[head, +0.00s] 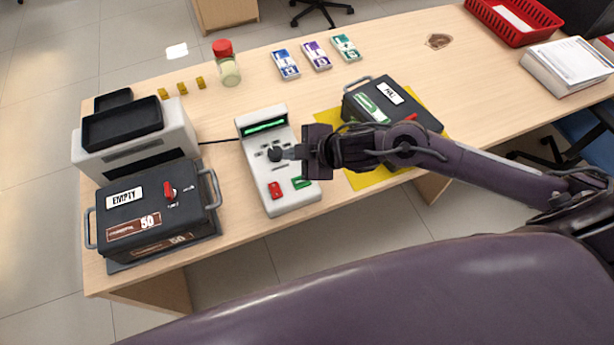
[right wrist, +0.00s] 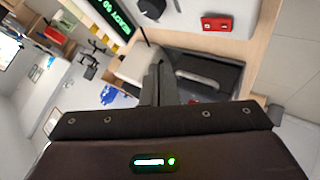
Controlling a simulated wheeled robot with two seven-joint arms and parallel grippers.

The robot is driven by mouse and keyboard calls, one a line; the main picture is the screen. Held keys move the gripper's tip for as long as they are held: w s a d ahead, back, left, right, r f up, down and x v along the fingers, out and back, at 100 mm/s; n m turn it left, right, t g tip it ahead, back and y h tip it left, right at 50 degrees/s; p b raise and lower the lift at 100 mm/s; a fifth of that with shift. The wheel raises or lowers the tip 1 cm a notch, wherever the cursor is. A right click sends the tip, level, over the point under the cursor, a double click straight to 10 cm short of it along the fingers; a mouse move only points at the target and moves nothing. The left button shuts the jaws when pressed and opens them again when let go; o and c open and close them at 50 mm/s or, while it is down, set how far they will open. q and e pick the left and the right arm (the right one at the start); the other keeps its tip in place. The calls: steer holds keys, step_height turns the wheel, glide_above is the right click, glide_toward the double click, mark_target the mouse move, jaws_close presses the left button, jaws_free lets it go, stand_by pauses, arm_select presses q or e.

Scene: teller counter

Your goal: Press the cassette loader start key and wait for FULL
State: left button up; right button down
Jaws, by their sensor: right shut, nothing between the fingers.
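A white keypad unit (head: 259,122) stands mid-counter with a green-lit display (head: 265,127), grey keys, a red key (head: 275,190) and a green key (head: 301,183). In the right wrist view the display (right wrist: 112,14) seems to read READY and a number, and the red key (right wrist: 216,23) shows. My right gripper (head: 279,154) is shut and empty, its tips over the grey keys; contact cannot be told. The fingers also show in the right wrist view (right wrist: 158,88). A black cassette (head: 142,218) labelled EMPTY and 50 sits at the left before a white machine (head: 140,158).
Another black cassette (head: 420,113) with a white label lies on a yellow mat (head: 362,180), under my right forearm. Banknote bundles (head: 317,55), a red-lidded jar (head: 228,68), small yellow blocks (head: 183,88), a red basket (head: 520,32) and papers (head: 575,66) lie farther back.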

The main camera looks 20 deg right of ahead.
arm_select(q)
steer(key=shift+d, duration=0.55)
arm_select(e)
steer(key=shift+s+d+n+g, duration=0.25)
steer(key=shift+s+d+n, duration=0.1)
steer(key=shift+d, duration=0.3)
steer(key=shift+s+d+n+g, duration=0.25)
steer(key=shift+d+n, duration=0.1)
steer(key=shift+d, duration=0.25)
arm_select(q)
steer(key=shift+a, duration=0.1)
arm_select(e)
steer(key=shift+w, duration=0.1)
arm_select(q)
steer(key=shift+f, duration=0.15)
arm_select(e)
steer(key=b, duration=0.8)
glide_above(306, 183)
step_height(306, 183, down, 7)
steer(key=shift+f, duration=0.2)
arm_select(q)
step_height(306, 183, down, 8)
steer(key=shift+a, duration=0.15)
arm_select(e)
steer(key=shift+f, duration=0.7)
arm_select(q)
steer(key=shift+f, duration=0.1)
arm_select(e)
steer(key=shift+f, duration=0.1)
